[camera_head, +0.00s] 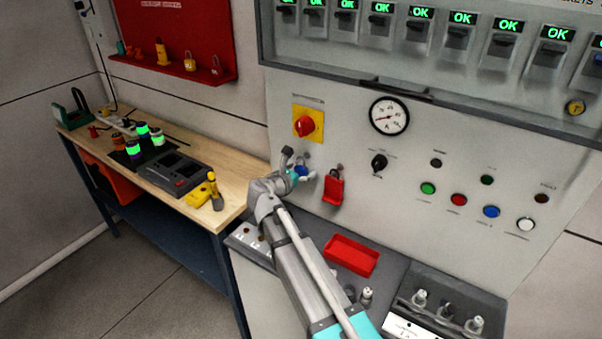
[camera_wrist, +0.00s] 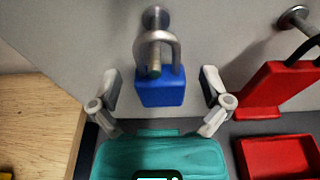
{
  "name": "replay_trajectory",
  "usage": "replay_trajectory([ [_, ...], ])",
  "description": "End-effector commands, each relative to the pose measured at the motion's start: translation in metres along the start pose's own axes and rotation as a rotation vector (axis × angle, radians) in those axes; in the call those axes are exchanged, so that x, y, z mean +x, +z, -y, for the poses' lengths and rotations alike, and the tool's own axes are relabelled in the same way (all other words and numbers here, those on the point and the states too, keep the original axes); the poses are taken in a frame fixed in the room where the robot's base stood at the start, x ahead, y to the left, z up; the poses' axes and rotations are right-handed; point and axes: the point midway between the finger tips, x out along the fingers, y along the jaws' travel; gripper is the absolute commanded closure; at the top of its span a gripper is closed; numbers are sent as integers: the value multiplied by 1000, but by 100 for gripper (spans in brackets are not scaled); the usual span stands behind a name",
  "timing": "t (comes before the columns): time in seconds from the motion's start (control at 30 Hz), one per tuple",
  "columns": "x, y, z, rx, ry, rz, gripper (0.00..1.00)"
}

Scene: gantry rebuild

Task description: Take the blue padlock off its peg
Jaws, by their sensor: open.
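The blue padlock (camera_wrist: 160,87) hangs by its metal shackle from a peg (camera_wrist: 155,17) on the grey panel, in the middle of the wrist view. My gripper (camera_wrist: 161,92) is open, with one finger on each side of the padlock. A gap shows between each finger and the padlock body. In the head view the padlock (camera_head: 301,171) shows as a small blue patch, partly hidden by my gripper (camera_head: 296,176) at the panel.
A red padlock-like tag (camera_head: 333,189) hangs on the right, close to my gripper. A red tray (camera_head: 350,254) lies on the console below. A wooden workbench (camera_head: 165,207) with tools stands at left. A red and yellow rotary switch (camera_head: 307,124) is above.

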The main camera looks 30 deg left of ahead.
Motion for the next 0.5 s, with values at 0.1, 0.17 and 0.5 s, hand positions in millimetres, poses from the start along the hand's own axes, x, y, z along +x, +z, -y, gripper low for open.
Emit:
replay_trajectory([
  [0.1, 0, 0, 0, 0, 0, 0, 2],
  [0.17, 0, 0, 0, 0, -1, 0, 2],
  [0.5, 0, 0, 1, 0, -1, 0, 15],
])
